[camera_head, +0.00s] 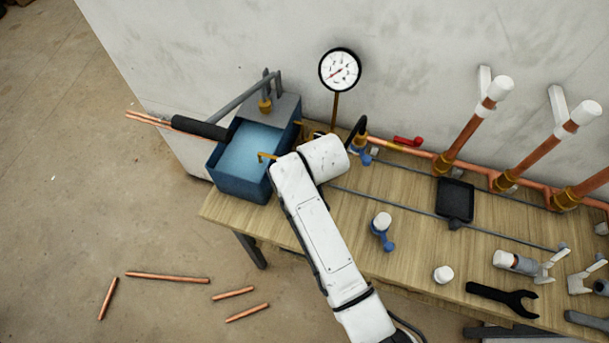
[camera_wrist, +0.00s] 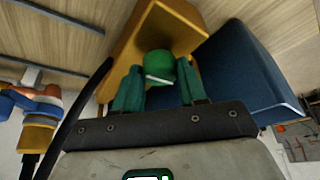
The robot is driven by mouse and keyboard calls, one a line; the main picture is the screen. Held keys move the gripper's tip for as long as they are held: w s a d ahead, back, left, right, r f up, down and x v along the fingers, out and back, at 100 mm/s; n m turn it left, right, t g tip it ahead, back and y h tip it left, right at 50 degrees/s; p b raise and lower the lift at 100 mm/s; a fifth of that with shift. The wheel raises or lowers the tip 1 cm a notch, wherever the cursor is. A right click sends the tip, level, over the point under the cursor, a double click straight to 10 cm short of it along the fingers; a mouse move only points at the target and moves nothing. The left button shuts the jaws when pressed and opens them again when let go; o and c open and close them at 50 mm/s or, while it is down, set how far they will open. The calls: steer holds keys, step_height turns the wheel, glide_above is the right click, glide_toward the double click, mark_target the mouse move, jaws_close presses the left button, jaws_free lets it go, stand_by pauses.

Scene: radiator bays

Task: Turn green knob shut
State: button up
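The green knob (camera_wrist: 160,66), with a white mark on it, sits in front of a yellow brass body (camera_wrist: 150,28) in the wrist view. My gripper (camera_wrist: 160,76) has its two dark green fingers on either side of the knob. Small gaps seem to show between fingertips and knob, so the fingers look open around it; contact is hard to judge. In the head view, my white arm (camera_head: 320,225) reaches over the bench beside the blue tank and hides the knob and gripper.
A blue water tank (camera_head: 238,183) stands left of my arm; its wall (camera_wrist: 245,70) is close in the wrist view. A pressure gauge (camera_head: 340,69) stands behind. Copper pipes (camera_head: 465,135) and a red-handled valve (camera_head: 408,141) run along the wall. A black wrench (camera_head: 503,297) lies at front right.

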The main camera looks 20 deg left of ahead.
steer(key=o, duration=0.4)
steer(key=b+v, duration=0.1)
steer(key=v, duration=0.9)
steer(key=shift+d+r, duration=0.15)
steer(key=shift+r, duration=0.2)
steer(key=shift+s, duration=0.1)
steer(key=s+d+f+m, duration=0.1)
steer(key=s+d+f, duration=0.1)
steer(key=d, duration=0.4)
steer(key=s+d+f+m+b, duration=0.1)
steer(key=s+d+f, duration=0.2)
steer(key=d+f, duration=0.2)
steer(key=s+d+f+m+g+h+b, duration=0.1)
steer(key=s+d+f+m, duration=0.1)
steer(key=d, duration=0.6)
steer(key=shift+s+f, duration=0.75)
steer(key=shift+f, duration=0.05)
steer(key=s+d+f+m+g+h+b, duration=0.1)
steer(key=s+d+f+m, duration=0.3)
steer(key=s+d, duration=1.3)
steer(key=shift+s+d+m+h+b, duration=0.25)
steer(key=shift+s+m+h+b, duration=0.45)
steer(key=shift+s, duration=0.25)
